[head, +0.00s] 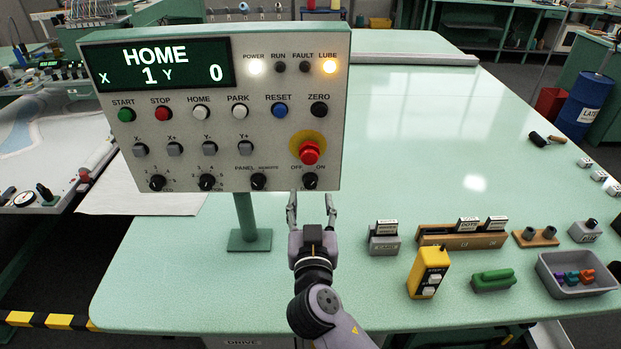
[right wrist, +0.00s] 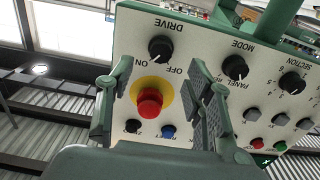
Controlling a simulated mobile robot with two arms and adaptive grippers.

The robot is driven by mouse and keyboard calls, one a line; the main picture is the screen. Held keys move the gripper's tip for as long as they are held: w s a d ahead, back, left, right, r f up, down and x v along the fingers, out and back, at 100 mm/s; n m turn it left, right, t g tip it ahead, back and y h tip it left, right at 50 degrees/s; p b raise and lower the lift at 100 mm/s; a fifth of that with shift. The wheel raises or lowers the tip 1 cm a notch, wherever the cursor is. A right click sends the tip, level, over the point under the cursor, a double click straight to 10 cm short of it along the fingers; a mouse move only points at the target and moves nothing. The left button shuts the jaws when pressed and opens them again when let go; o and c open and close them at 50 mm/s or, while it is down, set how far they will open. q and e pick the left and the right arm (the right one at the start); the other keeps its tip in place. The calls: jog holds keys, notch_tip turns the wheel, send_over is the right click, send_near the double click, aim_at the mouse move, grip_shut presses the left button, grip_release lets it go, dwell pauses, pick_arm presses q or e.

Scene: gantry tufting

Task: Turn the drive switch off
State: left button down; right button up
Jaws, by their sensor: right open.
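The drive switch (head: 310,180) is a black rotary knob at the lower right of the grey control panel (head: 270,130), with OFF at its upper left and ON at its upper right. In the right wrist view the drive switch (right wrist: 160,48) appears upside down beside the DRIVE label. My right gripper (head: 311,198) is open and empty just below the switch. In the right wrist view its fingers (right wrist: 160,75) stand apart on either side of the red stop button, with the knob beyond their tips. My left gripper is out of view.
The red emergency stop (head: 309,152) sits directly above the switch, and the panel/remote knob (head: 258,181) is to its left. A green post (head: 247,220) carries the panel. A yellow pendant (head: 428,272) and small holders stand on the green table to the right.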

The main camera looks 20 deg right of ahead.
aim_at(310, 185)
jog(key=p+x, duration=0.1)
jog(key=x, duration=0.4)
jog(key=shift+w+d, duration=0.1)
jog(key=shift+w, duration=0.3)
jog(key=shift+c, duration=0.4)
grip_shut()
